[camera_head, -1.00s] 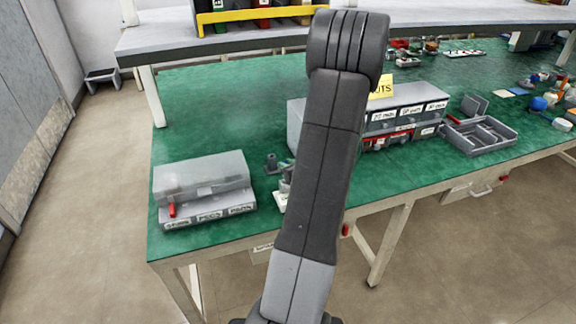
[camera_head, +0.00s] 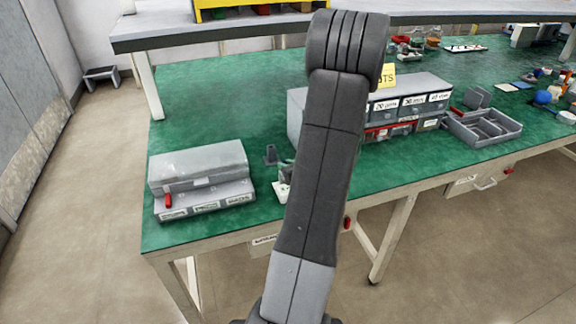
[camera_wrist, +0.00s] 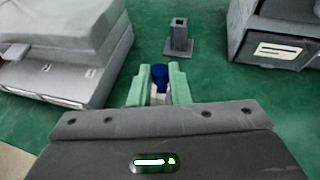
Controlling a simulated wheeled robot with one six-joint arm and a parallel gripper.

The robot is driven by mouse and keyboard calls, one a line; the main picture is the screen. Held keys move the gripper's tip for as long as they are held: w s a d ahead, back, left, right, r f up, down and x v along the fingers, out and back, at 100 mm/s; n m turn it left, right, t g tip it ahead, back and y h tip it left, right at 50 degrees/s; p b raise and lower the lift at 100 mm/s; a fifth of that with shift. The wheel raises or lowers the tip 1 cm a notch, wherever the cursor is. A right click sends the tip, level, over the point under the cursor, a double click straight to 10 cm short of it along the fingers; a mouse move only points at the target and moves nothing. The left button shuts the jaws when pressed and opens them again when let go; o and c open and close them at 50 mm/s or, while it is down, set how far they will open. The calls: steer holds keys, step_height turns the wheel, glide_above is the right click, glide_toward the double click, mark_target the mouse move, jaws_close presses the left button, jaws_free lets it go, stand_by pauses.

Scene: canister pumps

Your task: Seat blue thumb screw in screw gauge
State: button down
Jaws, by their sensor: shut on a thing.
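In the wrist view, the blue thumb screw (camera_wrist: 160,76) sits between the green fingertips of my gripper (camera_wrist: 157,84). The gripper is shut on it, and its blue head shows on top. The lower part of the screw is hidden. A small grey square post on a base (camera_wrist: 180,40), which looks like the screw gauge, stands on the green bench beyond the fingertips, slightly right and apart from them. It also shows in the head view (camera_head: 270,155), left of my arm. My gripper is mostly hidden behind my arm there.
A grey case with labelled drawers (camera_head: 200,165) stands on the bench at left. A grey drawer cabinet (camera_head: 410,95) stands right of my arm, with an open divided tray (camera_head: 500,127) beside it. Green bench top (camera_head: 220,95) behind the post is clear.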

steer(key=c, duration=1.3)
jaws_free()
steer(key=shift+s, duration=0.1)
steer(key=v, duration=1.3)
steer(key=shift+s+d, duration=0.2)
steer(key=shift+s, duration=0.1)
steer(key=shift+w, duration=0.1)
steer(key=x, duration=1.3)
steer(key=shift+r, duration=0.15)
steer(key=shift+w+a+r+p, duration=0.2)
steer(key=shift+w+r+p, duration=0.1)
steer(key=shift+r+p, duration=0.55)
